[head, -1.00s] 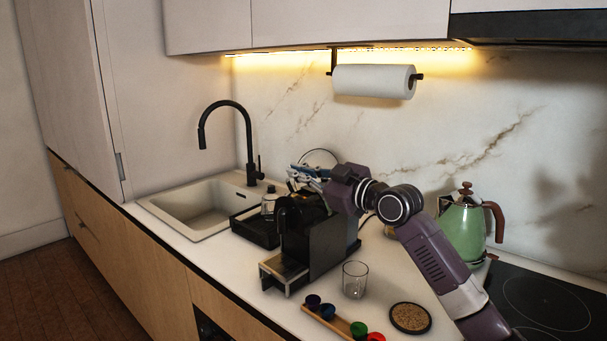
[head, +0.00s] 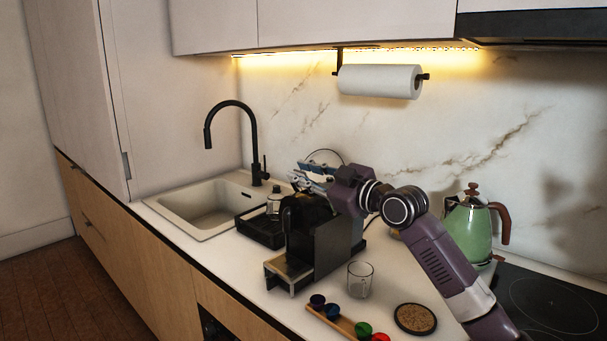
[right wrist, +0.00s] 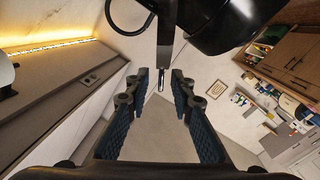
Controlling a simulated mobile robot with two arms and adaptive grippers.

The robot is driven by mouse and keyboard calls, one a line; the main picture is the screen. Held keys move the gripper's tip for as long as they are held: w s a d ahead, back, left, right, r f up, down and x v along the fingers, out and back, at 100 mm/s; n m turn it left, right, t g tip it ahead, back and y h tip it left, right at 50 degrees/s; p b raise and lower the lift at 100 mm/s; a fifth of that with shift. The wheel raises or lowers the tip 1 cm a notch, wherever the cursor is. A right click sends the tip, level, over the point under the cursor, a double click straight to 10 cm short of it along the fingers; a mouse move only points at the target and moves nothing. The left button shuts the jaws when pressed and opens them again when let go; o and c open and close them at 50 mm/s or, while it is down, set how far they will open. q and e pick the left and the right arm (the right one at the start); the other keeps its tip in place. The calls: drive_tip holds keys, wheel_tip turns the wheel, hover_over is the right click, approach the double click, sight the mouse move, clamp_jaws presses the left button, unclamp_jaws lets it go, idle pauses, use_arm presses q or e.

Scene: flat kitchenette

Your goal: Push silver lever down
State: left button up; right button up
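The black coffee machine (head: 335,245) stands on the counter, with its drip tray facing front left. My right gripper (head: 312,178) is at the top of the machine, reaching in from the right. In the right wrist view, my right gripper (right wrist: 161,78) is open, with a finger on either side of a narrow lever (right wrist: 161,82) with a silver tip. The lever hangs into the gap from above, and I cannot tell whether a finger touches it. In the head view the lever is not distinct, since the gripper and machine top overlap there. My left gripper is not in view.
A glass (head: 360,280), a strip of coloured capsules (head: 333,322) and a round cork coaster (head: 415,318) are in front of the machine. A black tray (head: 258,232) with a bottle is left of it, near the sink (head: 205,210). A green kettle (head: 468,225) stands at right.

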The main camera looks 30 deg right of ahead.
drive_tip(key=v, duration=1.2)
drive_tip(key=shift+c, duration=0.2)
